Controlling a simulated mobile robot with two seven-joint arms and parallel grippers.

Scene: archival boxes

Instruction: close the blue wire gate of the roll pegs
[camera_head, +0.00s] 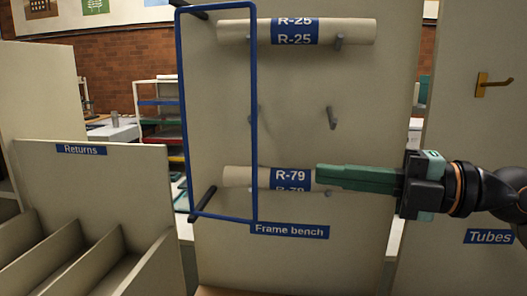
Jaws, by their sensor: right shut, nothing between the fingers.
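The blue wire gate (254,120) is a rectangular frame at the left part of the upright peg panel (375,90). It stands swung out toward the left, and its right-hand bar crosses in front of the left ends of the rolls. An upper roll marked R-25 (350,32) and a lower roll marked R-79 (262,177) lie level on the pegs. The middle pegs (331,118) are bare. My right gripper (322,178) comes in from the right, shut and empty, with its tips in front of the R-79 roll's right part, hiding it. My left gripper is out of view.
A "Frame bench" label (290,231) is on the panel below the lower roll. A slotted Returns rack (110,185) stands at the left. A Tubes panel (480,130) with a brass hook (492,84) stands at the right. Shelves and a brick wall lie behind.

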